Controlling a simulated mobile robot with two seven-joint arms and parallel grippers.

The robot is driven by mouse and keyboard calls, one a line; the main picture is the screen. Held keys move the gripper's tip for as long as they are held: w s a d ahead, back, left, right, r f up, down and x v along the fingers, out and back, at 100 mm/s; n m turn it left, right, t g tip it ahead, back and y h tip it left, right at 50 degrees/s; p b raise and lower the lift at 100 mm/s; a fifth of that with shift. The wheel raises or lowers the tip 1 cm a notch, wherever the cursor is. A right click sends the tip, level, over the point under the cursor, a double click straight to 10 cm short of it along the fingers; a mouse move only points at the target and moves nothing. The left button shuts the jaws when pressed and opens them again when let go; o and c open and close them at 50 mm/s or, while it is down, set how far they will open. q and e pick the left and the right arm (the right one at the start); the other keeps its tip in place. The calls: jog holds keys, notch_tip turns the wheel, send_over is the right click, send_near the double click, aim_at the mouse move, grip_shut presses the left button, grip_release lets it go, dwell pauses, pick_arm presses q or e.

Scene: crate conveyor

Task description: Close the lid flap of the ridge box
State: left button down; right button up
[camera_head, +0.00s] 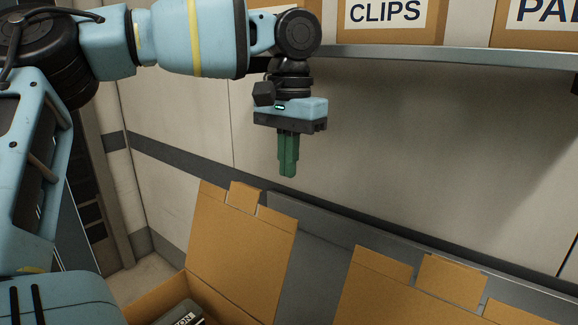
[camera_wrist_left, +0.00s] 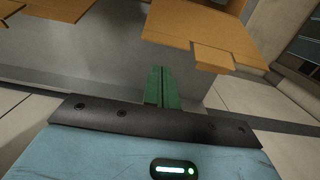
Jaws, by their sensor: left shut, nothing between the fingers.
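Two open cardboard boxes show at the bottom of the head view, and no name is readable on either, so I cannot tell which is the ridge box. The left box's lid flap (camera_head: 240,240) stands raised with a tab (camera_head: 244,197) on its top edge. The right box's flap (camera_head: 400,295) is also raised. My left gripper (camera_head: 288,172) is shut and empty, pointing down above and behind the left flap, apart from it. In the left wrist view its green fingers (camera_wrist_left: 161,82) are together, with one flap (camera_wrist_left: 205,30) beyond them. My right gripper is not in view.
A dark item with partly hidden lettering (camera_head: 183,315) lies in the left box. A grey shelf (camera_head: 440,58) above carries labelled boxes, one reading CLIPS (camera_head: 388,14). A pale wall (camera_head: 400,150) stands behind. The space around my left fingers is free.

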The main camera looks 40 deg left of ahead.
pick_arm(q)
notch_tip(320, 180, down, 8)
jog(key=shift+s, duration=0.15)
dwell(0.6)
